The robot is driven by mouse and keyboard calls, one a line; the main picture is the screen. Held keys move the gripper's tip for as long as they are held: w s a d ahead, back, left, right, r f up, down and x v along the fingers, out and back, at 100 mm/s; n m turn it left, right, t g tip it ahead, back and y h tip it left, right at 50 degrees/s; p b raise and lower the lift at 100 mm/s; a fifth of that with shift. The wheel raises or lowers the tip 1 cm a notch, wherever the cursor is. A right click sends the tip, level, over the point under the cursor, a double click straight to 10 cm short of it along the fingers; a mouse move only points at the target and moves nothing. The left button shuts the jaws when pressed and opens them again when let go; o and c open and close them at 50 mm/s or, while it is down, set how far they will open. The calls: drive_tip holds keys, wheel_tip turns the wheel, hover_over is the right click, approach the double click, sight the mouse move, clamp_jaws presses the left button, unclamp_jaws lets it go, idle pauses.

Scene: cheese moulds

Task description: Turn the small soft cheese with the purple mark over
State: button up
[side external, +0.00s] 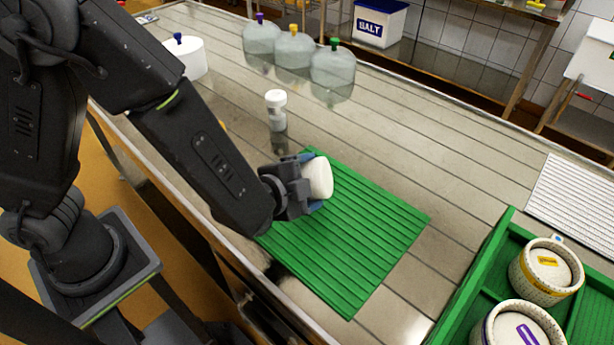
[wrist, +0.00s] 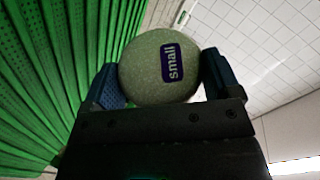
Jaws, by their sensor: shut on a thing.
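The small soft cheese (side external: 319,178) is a pale round disc held above the green ribbed mat (side external: 350,245). In the wrist view the cheese (wrist: 148,72) faces the camera with a dark purple mark (wrist: 172,62) reading "small". My gripper (side external: 311,182) is shut on the cheese, with one blue finger on each side of its rim. In the side view the cheese is tilted up on its edge, and its marked face is turned toward my wrist and hidden.
A green divided tray (side external: 462,290) at lower right holds moulds with a yellow mark (side external: 547,270) and a purple mark (side external: 518,328). A white-capped bottle (side external: 276,110) stands behind the mat. Several clear domed jars (side external: 333,70) stand farther back. Much of the mat is bare.

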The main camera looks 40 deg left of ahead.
drive_tip(key=n, duration=0.5)
drive_tip(key=shift+d+n, duration=0.15)
drive_tip(key=shift+n, duration=0.25)
drive_tip(key=n, duration=0.5)
drive_tip(key=shift+d+f+n, duration=0.15)
drive_tip(key=shift+d+n, duration=0.05)
drive_tip(key=shift+n, duration=0.1)
drive_tip(key=o, duration=0.6)
drive_tip(key=shift+s, duration=0.15)
drive_tip(key=shift+s, duration=3.45)
